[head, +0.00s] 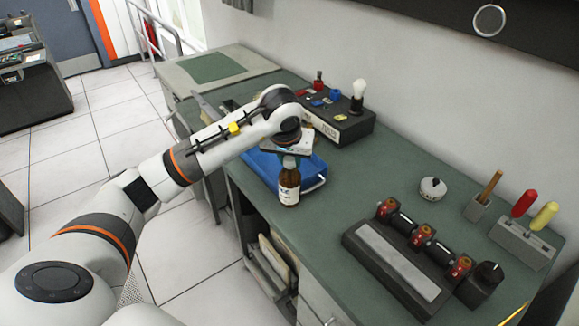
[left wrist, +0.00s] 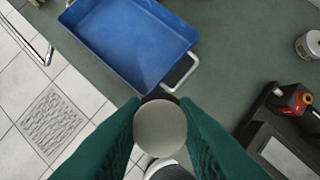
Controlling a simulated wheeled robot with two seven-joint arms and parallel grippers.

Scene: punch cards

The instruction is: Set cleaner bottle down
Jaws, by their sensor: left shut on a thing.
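The cleaner bottle (head: 288,187) is brown glass with a white label. It is upright at the near end of the blue tray, over the green bench top (head: 349,182) near its front edge. I cannot tell whether its base touches the bench. My left gripper (head: 291,160) is above it, shut on its upper part. In the left wrist view, the bottle's round pale top (left wrist: 160,128) sits between the two green fingers (left wrist: 160,130), which hide most of its body. My right gripper is not in view.
The blue tray (left wrist: 130,45) with a metal handle lies just beyond the bottle. A dark control box (head: 340,122) stands behind it. To the right are a black device with rollers (head: 398,262), a white round pot (head: 433,188) and a tool holder (head: 523,241). Bare bench lies between.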

